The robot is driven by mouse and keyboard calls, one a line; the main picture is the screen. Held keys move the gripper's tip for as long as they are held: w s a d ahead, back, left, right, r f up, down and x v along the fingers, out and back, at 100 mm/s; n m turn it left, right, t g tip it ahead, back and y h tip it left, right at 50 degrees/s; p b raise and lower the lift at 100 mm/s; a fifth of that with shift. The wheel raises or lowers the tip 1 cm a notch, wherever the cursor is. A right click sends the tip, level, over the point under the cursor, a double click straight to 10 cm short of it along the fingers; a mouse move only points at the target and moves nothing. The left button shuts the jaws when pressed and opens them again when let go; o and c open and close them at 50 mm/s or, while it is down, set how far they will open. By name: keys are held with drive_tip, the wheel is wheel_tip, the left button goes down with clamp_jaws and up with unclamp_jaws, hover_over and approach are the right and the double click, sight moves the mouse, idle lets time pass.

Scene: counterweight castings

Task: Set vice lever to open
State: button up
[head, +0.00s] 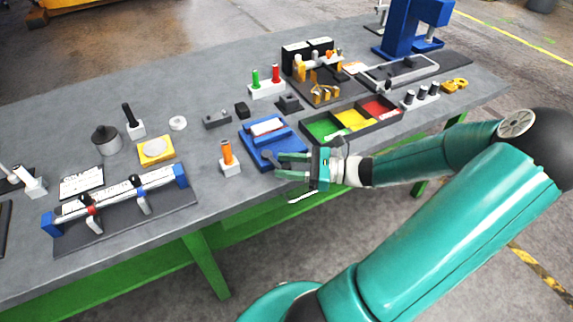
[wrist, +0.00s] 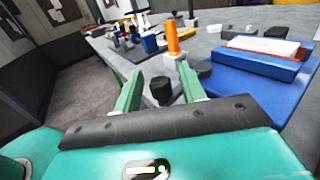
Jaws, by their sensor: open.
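The blue vice (head: 262,146) sits at the front edge of the bench, with a white and red block (head: 267,126) between its jaws. It also shows at the right of the wrist view (wrist: 240,90). A dark grey lever (head: 269,158) is at its front side, partly hidden by my gripper in the head view. In the wrist view the lever's black knob (wrist: 160,88) lies between my two green fingers. My gripper (head: 277,167) is open around the knob; I cannot tell whether either finger touches it. The lever's exact angle is not clear.
An orange-handled tool in a white block (head: 228,158) stands close left of the vice, and ahead of my fingers in the wrist view (wrist: 173,42). A tray with green, yellow and red compartments (head: 352,120) is to the right. Floor space is free before the bench.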

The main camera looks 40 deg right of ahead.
drive_tip(key=shift+w+a, duration=0.1)
drive_tip(key=shift+a, duration=0.1)
drive_tip(key=shift+c, duration=0.4)
clamp_jaws()
drive_tip(key=shift+d, duration=0.2)
drive_tip(key=shift+w+d+n+g+y, duration=0.15)
drive_tip(key=shift+d+n+g+y, duration=0.5)
drive_tip(key=shift+n+g+y, duration=0.4)
drive_tip(key=shift+w+d+n+g+y, duration=0.1)
drive_tip(key=shift+d+n+g+y, duration=0.7)
drive_tip(key=shift+g, duration=0.55)
drive_tip(key=shift+w+d+n+g+y, duration=0.15)
drive_tip(key=shift+d+n+g+y, duration=0.5)
drive_tip(key=shift+n+g, duration=0.5)
